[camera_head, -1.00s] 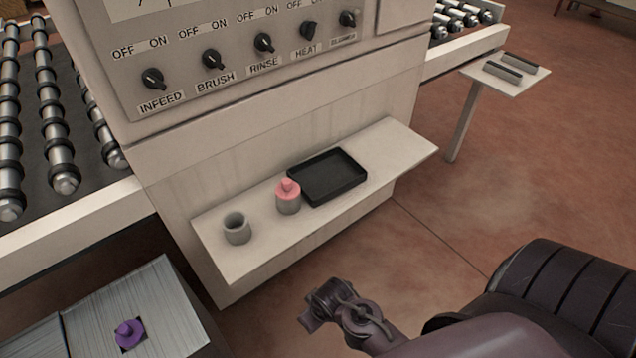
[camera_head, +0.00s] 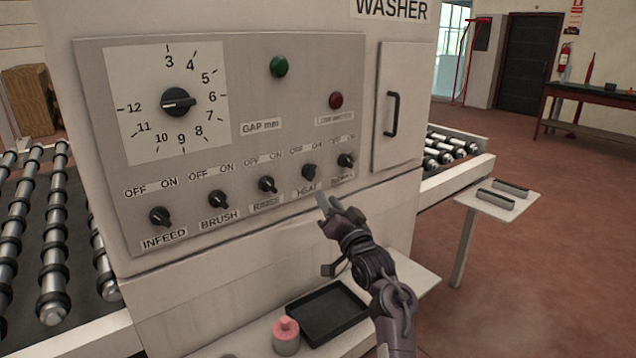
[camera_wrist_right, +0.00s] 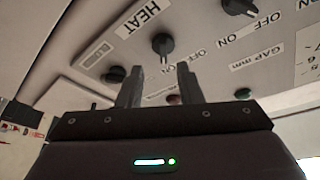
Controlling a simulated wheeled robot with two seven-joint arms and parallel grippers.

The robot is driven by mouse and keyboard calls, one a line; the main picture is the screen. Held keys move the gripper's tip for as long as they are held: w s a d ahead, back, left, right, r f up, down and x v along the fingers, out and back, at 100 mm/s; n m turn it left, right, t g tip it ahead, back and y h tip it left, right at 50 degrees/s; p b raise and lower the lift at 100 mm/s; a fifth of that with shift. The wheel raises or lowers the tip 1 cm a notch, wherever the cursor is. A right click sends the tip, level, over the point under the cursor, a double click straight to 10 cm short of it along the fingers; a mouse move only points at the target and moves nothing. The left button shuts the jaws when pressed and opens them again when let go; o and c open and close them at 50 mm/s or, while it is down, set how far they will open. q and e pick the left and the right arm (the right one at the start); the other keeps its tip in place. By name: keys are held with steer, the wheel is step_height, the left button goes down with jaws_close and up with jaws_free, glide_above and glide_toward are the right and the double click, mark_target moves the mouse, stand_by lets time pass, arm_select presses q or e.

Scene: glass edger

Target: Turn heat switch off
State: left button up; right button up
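The heat switch (camera_head: 309,172) is a black knob above the HEAT label in the lower row of the washer panel. Its pointer seems to lean up and right, toward ON, but it is small. My right gripper (camera_head: 337,206) is just below and right of this knob, apart from it, partly covering the label. In the right wrist view, the heat switch (camera_wrist_right: 163,44) stands beyond the gap between the two fingertips of my right gripper (camera_wrist_right: 158,78). The fingers are apart with nothing between them. My left gripper is not in view.
The blower knob (camera_head: 346,160) is close on the right and the rinse knob (camera_head: 267,185) on the left. A door handle (camera_head: 392,113) sticks out at the upper right. Below is a shelf with a black tray (camera_head: 326,312) and a pink-topped bottle (camera_head: 286,335).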

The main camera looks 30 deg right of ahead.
mark_target(315, 172)
steer(key=shift+m+t, duration=0.3)
steer(key=x, duration=0.2)
steer(key=p+x, duration=0.1)
steer(key=x, duration=0.2)
steer(key=r+p+x, duration=0.1)
steer(key=x, duration=0.2)
steer(key=shift+s+d, duration=0.1)
steer(key=shift+d, duration=0.2)
jaws_close()
